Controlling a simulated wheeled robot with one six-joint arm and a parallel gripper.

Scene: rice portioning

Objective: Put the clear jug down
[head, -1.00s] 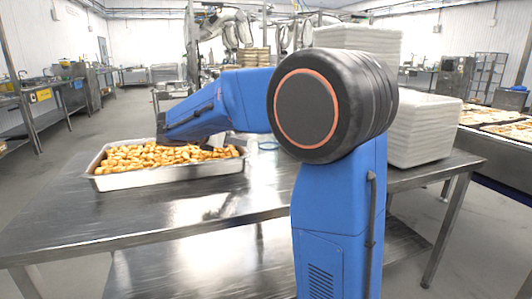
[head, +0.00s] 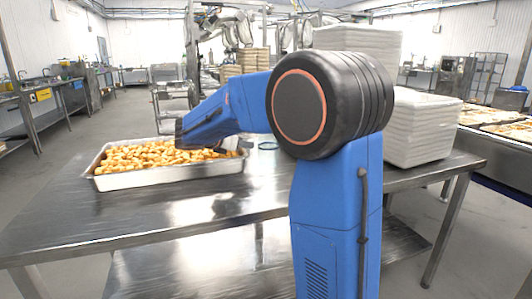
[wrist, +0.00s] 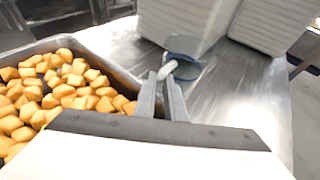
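The clear jug (wrist: 186,47) shows in the wrist view near the top middle, see-through with a bluish rim and a pale handle (wrist: 168,69). My gripper (wrist: 162,77) has its two grey fingers a little apart, with the end of the handle between their tips; it looks shut on the handle. In the head view only a blue ring of the jug (head: 268,146) shows, just right of the food tray. Whether the jug's base touches the table cannot be told.
A metal tray (head: 170,179) of golden chunks stands left of the jug on the steel table (head: 130,218). White stacked containers (head: 423,128) stand at the right. The table front is clear.

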